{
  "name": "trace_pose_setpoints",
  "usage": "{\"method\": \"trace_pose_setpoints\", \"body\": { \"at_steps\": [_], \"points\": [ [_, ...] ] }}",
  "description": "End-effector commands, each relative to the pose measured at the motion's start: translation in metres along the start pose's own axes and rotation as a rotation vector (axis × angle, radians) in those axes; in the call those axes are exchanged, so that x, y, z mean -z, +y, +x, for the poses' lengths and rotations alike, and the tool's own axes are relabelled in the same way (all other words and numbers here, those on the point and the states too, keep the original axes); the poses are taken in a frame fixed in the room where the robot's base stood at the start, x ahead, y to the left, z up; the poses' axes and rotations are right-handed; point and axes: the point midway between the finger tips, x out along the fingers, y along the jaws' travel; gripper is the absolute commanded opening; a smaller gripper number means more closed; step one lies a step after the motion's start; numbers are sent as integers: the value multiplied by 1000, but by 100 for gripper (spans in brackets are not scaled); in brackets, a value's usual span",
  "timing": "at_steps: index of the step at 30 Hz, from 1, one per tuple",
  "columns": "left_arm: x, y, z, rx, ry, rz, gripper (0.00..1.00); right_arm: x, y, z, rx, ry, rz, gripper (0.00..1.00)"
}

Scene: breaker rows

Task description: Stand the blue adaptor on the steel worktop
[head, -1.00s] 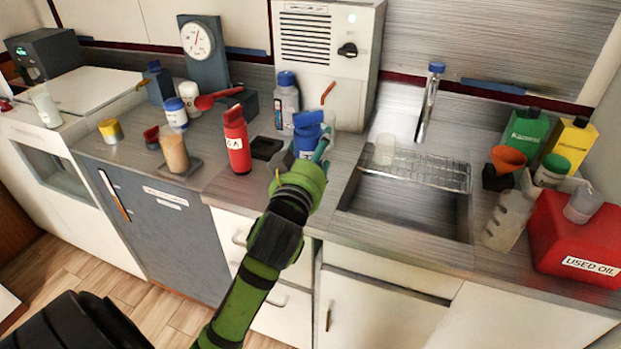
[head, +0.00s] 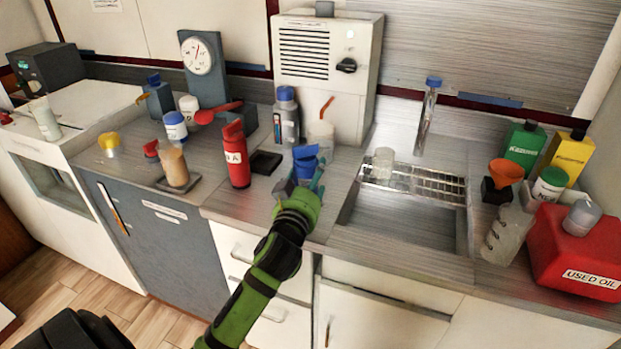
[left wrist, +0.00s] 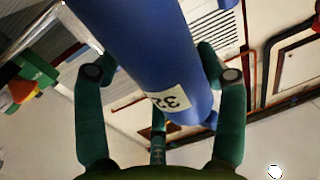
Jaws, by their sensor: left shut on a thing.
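The blue adaptor (head: 305,160) is held by my left gripper (head: 308,178) over the steel worktop (head: 338,185), left of the sink. In the left wrist view the adaptor (left wrist: 140,50) is a blue cylinder with a white label, read upside down as 32. My right gripper is not in view.
A red bottle (head: 235,160) and a black pad (head: 265,162) stand left of the adaptor. A blue-capped bottle (head: 286,118) and a clear cup (head: 321,135) are behind it. The sink (head: 400,220) is to the right.

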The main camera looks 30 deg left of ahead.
Motion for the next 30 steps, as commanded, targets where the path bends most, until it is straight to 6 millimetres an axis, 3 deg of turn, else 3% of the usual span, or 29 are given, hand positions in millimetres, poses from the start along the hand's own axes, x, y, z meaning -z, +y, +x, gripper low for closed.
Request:
{"method": "trace_pose_setpoints", "body": {
  "at_steps": [2,3,5,18,23,30],
  "points": [
    [-1,0,0,0,5,0,19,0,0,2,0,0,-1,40],
    [-3,0,0,0,0,0,76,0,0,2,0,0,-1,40],
    [-2,0,0,0,0,0,95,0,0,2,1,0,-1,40],
    [2,0,-1,0,0,0,95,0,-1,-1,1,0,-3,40],
    [-2,0,-25,0,-2,-3,95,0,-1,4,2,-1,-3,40],
    [-3,0,-78,0,-3,-3,95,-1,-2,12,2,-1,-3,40]
  ]
}}
